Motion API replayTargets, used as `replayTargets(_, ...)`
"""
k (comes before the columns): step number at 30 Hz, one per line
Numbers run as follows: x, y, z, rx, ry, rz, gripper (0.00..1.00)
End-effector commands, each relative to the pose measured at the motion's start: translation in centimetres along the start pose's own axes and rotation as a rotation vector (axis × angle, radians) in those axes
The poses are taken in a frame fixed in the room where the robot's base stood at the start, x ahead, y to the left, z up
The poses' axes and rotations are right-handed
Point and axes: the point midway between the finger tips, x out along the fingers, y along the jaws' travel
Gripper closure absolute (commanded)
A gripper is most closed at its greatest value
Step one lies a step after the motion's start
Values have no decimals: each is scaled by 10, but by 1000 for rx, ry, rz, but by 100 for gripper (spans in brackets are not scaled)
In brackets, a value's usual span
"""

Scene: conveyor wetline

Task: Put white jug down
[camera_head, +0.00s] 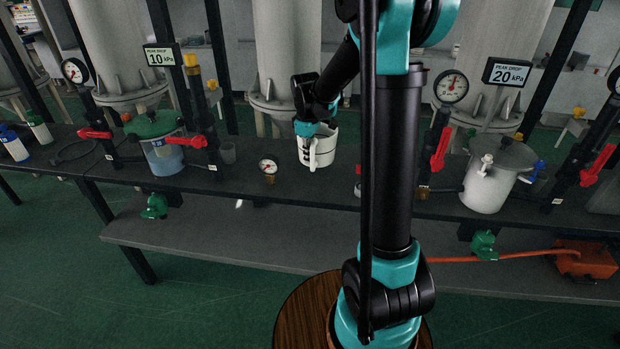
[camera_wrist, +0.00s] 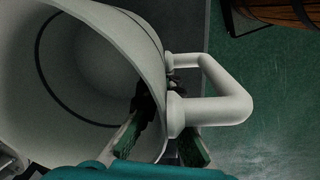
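The white jug (camera_head: 320,155) is upright or nearly so at the dark bench (camera_head: 290,192), in the middle of the head view. Whether its base touches the bench top or hangs just above it, I cannot tell. In the wrist view the jug's open mouth and white wall (camera_wrist: 100,60) fill the left, with its looped handle (camera_wrist: 235,95) to the right. My gripper (camera_head: 309,128) is at the jug's rim from above. One finger is inside the jug and the other outside, beside the handle, with the wall pinched between them. The fingertips are partly hidden.
A green-lidded blue vessel (camera_head: 162,150) is farther left. A lidded white pot (camera_head: 490,185) stands at right. My arm hides part of the bench right of the jug.

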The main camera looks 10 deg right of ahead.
Motion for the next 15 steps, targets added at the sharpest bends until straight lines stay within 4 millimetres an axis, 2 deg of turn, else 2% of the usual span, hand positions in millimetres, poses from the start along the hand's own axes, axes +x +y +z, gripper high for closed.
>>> replayTargets(3, 26, -2, 0, 0, 0, 0, 100)
replayTargets(6, 42, -3, 0, 0, 0, 0, 100)
replayTargets(11, 53, -4, 0, 0, 0, 0, 100)
replayTargets(15, 70, -5, 0, 1, 0, 0, 100)
